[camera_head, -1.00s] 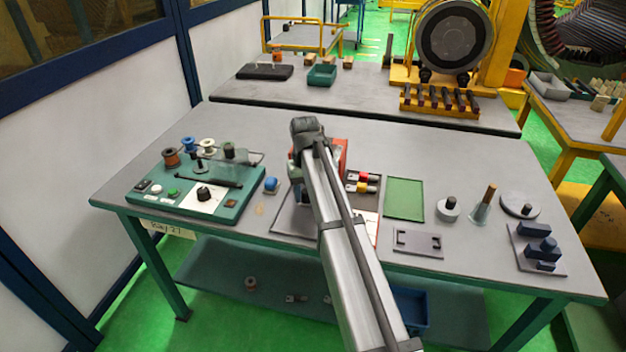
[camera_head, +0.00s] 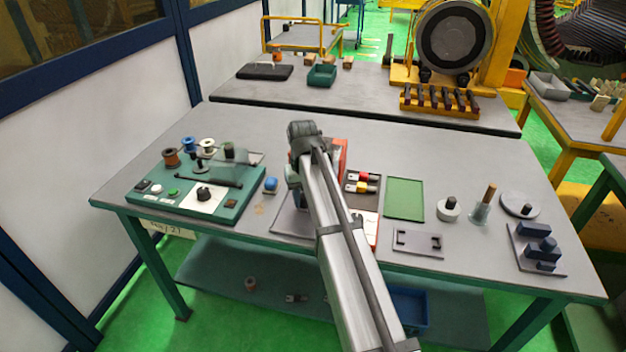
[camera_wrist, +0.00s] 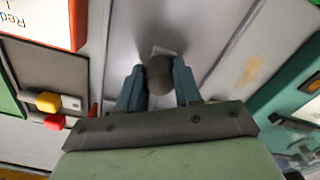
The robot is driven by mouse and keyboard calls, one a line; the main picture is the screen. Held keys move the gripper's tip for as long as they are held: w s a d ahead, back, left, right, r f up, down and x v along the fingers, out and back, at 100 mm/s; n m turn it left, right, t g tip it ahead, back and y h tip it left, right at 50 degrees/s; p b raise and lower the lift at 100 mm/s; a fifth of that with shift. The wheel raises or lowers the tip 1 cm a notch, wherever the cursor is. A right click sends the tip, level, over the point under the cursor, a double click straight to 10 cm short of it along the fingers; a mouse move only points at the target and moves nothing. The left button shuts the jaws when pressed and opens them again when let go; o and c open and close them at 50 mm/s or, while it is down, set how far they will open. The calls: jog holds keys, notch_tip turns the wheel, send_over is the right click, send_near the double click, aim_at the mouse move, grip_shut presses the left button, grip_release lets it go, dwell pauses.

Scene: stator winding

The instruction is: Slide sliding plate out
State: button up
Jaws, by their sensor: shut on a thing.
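In the wrist view my gripper (camera_wrist: 159,82) has its two blue-grey fingers on either side of a dark round knob (camera_wrist: 160,76). It is shut on this knob. The knob stands on a smooth grey plate (camera_wrist: 128,42), with a small pale patch beside it. I take this to be the sliding plate, but its edges are partly out of view. In the head view my arm hides the gripper and the knob. A flat grey plate (camera_head: 290,226) shows to the left of my arm, beside a red-edged unit (camera_head: 340,156).
A green control box (camera_head: 180,190) with spools stands at the left. A blue knob (camera_head: 270,185) is close by. To the right are red and yellow parts (camera_head: 362,180), a green mat (camera_head: 404,198) and a slotted grey plate (camera_head: 417,243).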

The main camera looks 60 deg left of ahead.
jog(key=shift+s+d, duration=2.75)
jog(key=o, duration=0.8)
jog(key=shift+c, duration=0.2)
jog(key=shift+r, duration=0.1)
jog(key=shift+r, duration=2.95)
